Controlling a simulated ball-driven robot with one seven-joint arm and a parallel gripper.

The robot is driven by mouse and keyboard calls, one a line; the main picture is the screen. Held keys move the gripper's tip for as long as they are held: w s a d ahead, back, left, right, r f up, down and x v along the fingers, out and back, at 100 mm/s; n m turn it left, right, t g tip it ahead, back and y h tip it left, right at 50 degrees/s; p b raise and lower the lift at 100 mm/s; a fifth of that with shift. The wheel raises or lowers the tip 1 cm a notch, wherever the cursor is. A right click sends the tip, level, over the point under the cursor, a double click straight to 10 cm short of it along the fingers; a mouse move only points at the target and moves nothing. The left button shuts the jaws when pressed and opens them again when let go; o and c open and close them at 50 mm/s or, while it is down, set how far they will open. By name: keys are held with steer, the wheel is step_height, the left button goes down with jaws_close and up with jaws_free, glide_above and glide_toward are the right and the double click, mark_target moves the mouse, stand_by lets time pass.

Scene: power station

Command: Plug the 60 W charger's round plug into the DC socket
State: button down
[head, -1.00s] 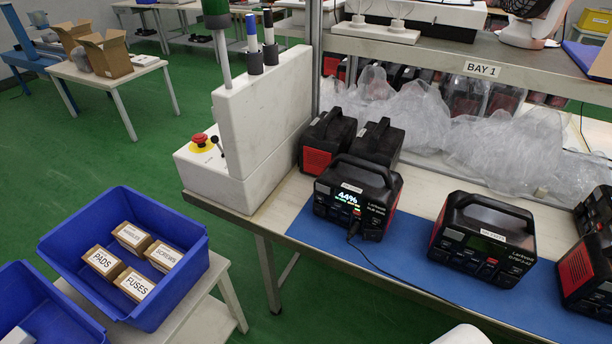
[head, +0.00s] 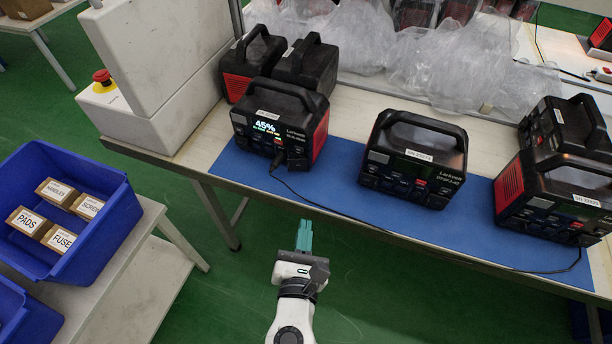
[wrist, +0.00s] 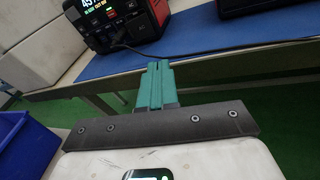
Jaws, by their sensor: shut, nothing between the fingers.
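A black-and-red power station (head: 283,120) with a lit screen reading 45% stands at the left of the blue mat. A black cable (head: 330,203) ends in a plug at the lower front of this station; the exact socket is too small to tell. The cable runs right along the mat's front part towards the right-hand stations. No charger body can be made out. My gripper (head: 305,228) has teal fingers, shut and empty, in front of the table edge, below and apart from the lit station. The fingers (wrist: 155,75) also show in the wrist view, pointing towards the mat and the station.
A dark-screened station (head: 415,160) stands mid-mat, and others (head: 556,195) stand at the right. Two more stand behind the lit one. Plastic wrap (head: 450,60) lies behind. A blue bin (head: 65,210) with small boxes stands left. The mat's front strip holds only the cable.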

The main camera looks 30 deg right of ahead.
steer(key=a+n+t+y, duration=0.1)
steer(key=a+n+t, duration=0.1)
steer(key=a+n, duration=0.1)
steer(key=n, duration=0.1)
glide_toward(290, 157)
steer(key=x, duration=0.3)
steer(key=shift+w+a, duration=0.1)
stand_by(0.4)
steer(key=shift+w+a+m+g+h, duration=0.2)
steer(key=shift+w+m+g+h, duration=0.4)
steer(key=shift+m+h, duration=0.35)
steer(key=shift+w+d+m+g+h, duration=0.1)
steer(key=shift+w+m+g+h, duration=0.15)
steer(key=shift+m+g+h, duration=0.4)
steer(key=shift+w+m+g+h, duration=0.3)
steer(key=shift+m+g+h, duration=0.2)
steer(key=shift+g+h, duration=0.25)
